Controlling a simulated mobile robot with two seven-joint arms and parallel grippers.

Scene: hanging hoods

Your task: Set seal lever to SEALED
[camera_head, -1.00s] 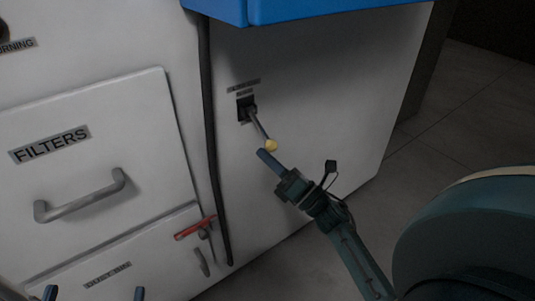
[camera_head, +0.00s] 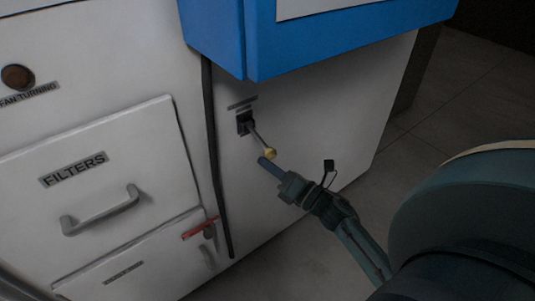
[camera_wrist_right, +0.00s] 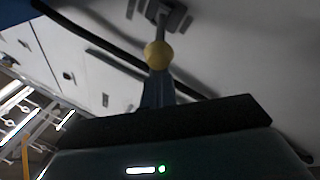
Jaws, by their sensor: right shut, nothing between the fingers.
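The seal lever (camera_head: 258,138) comes out of a dark slotted mount on the white side panel and slants down to the right, ending in a yellow ball knob (camera_head: 270,153). Small labels above the mount are too small to read. My right gripper (camera_head: 264,161) is shut and empty, its blue fingertips just below and beside the knob. In the right wrist view the knob (camera_wrist_right: 158,54) sits right at the tips of the closed fingers (camera_wrist_right: 157,90); I cannot tell whether they touch. My left gripper is not in view.
A blue housing (camera_head: 340,35) overhangs the panel above the lever. To the left are a FILTERS drawer (camera_head: 115,165) with a grey handle and a red lever (camera_head: 199,229) beneath it. A black hose (camera_head: 216,160) runs down the cabinet. Floor is open at the right.

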